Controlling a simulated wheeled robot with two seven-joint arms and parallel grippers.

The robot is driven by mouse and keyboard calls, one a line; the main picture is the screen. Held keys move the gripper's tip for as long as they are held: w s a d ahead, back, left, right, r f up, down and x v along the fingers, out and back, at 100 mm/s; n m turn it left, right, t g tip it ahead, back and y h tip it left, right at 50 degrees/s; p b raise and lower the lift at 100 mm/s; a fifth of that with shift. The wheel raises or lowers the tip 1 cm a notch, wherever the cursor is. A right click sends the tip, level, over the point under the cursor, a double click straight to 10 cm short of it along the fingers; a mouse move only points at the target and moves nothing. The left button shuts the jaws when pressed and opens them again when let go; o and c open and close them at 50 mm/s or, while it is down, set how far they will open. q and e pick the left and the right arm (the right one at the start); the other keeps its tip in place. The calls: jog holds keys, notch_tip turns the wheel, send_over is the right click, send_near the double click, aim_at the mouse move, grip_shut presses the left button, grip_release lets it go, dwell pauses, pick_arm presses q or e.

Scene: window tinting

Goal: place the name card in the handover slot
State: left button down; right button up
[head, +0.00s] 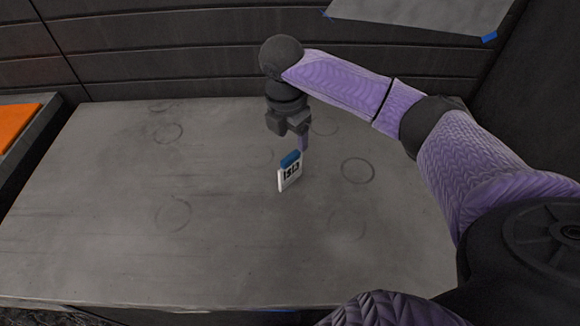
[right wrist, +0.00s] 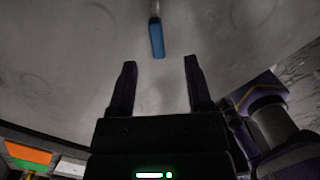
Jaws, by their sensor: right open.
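The name card (head: 289,175) is white with black marks and a blue top edge, and it stands upright on the grey table. In the right wrist view the blue edge of the card (right wrist: 157,40) shows just beyond the fingertips. My right gripper (head: 300,138) points down just above and behind the card. Its two fingers are apart with nothing between them, as the right wrist view (right wrist: 160,63) shows. I cannot pick out the handover slot in either view. My left gripper is not in view.
The table (head: 100,200) is otherwise clear, with faint ring marks. A dark panelled wall (head: 170,55) stands behind it. An orange panel (head: 18,125) lies on a dark surface at the left. A grey sheet with blue corners (head: 420,14) is at the upper right.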

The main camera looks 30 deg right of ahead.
aim_at(290, 156)
jog(key=f+b, duration=0.1)
jog(key=f, duration=0.2)
jog(key=f+b, duration=0.1)
jog(key=f, duration=0.2)
jog(key=f+b, duration=0.1)
jog(key=f, duration=0.2)
jog(key=shift+w+d+f, duration=0.1)
jog(key=shift+w+f, duration=0.05)
jog(key=shift+w, duration=0.1)
grip_shut()
